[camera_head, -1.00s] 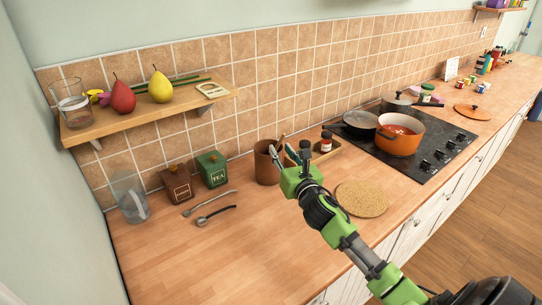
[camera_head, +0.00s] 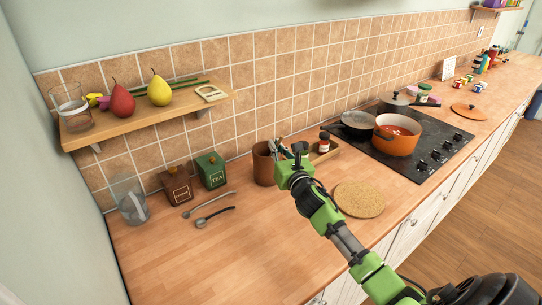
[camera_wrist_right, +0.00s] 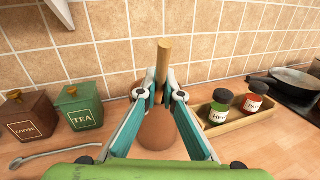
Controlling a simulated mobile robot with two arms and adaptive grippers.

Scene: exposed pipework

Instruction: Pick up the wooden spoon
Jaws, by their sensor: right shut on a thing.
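The wooden spoon (camera_wrist_right: 163,62) shows in the right wrist view as an upright light-brown handle. It stands in a brown terracotta pot (camera_wrist_right: 157,131), and its lower part is hidden inside. My right gripper (camera_wrist_right: 164,88) is shut on the handle, with one teal finger on each side, just above the pot. In the head view my right gripper (camera_head: 281,148) is over the pot (camera_head: 263,165), and it hides most of the spoon. My left gripper is in neither view.
A wooden tray with spice jars (camera_wrist_right: 221,106) stands close right of the pot. Green tea (camera_head: 211,169) and brown coffee (camera_head: 176,184) tins stand left. A shelf (camera_head: 150,116) hangs above them. A cork mat (camera_head: 359,198) lies right. The front left counter is clear.

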